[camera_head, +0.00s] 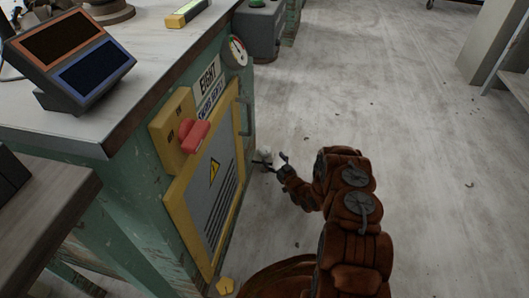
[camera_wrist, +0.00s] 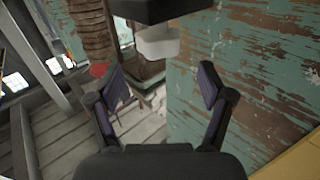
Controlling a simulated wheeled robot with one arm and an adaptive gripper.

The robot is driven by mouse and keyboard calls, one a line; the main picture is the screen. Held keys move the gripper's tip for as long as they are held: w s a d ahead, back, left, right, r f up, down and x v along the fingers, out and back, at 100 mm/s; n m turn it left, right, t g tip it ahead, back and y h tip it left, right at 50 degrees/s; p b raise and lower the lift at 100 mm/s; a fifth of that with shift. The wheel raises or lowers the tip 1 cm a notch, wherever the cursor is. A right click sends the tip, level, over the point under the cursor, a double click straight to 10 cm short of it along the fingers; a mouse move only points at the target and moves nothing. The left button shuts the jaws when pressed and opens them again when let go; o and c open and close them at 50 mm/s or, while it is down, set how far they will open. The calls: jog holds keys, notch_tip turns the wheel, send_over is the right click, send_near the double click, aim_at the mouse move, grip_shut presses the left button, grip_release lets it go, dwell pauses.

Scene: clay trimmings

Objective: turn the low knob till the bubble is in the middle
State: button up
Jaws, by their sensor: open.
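My gripper (camera_head: 270,164) is open, low beside the right edge of the cabinet's front. In the wrist view its two fingers (camera_wrist: 162,87) stand wide apart with nothing held between them. A yellow block with a pale green strip (camera_head: 187,13), which looks like the bubble level, lies on the bench top. It is too small to tell where its bubble is. A small yellow faceted piece (camera_head: 225,286) sits low at the cabinet's foot; I cannot tell if it is the low knob. In the wrist view a pale rounded block (camera_wrist: 158,43) hangs under a dark part, beyond the fingers.
The green cabinet carries a red switch (camera_head: 194,136) on a yellow box, a yellow-framed grey panel (camera_head: 212,190) and a round gauge (camera_head: 235,52). A two-screen display (camera_head: 70,60) stands on the bench. Floor (camera_head: 400,110) to the right is mostly clear.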

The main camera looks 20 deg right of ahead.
aim_at(265, 149)
jog(key=w, duration=0.2)
jog(key=w+b, duration=0.2)
jog(key=w, duration=0.1)
jog(key=shift+w+a, duration=0.35)
jog(key=shift+w+a+b, duration=0.15)
jog(key=shift+w+b, duration=0.25)
jog(key=shift+w, duration=0.25)
jog(key=shift+c, duration=0.3)
jog(key=c, duration=1.1)
jog(key=shift+r, duration=0.1)
jog(key=shift+a+r+m+h+p, duration=0.15)
jog(key=shift+m+h+p, duration=0.15)
jog(key=shift+h+p, duration=0.35)
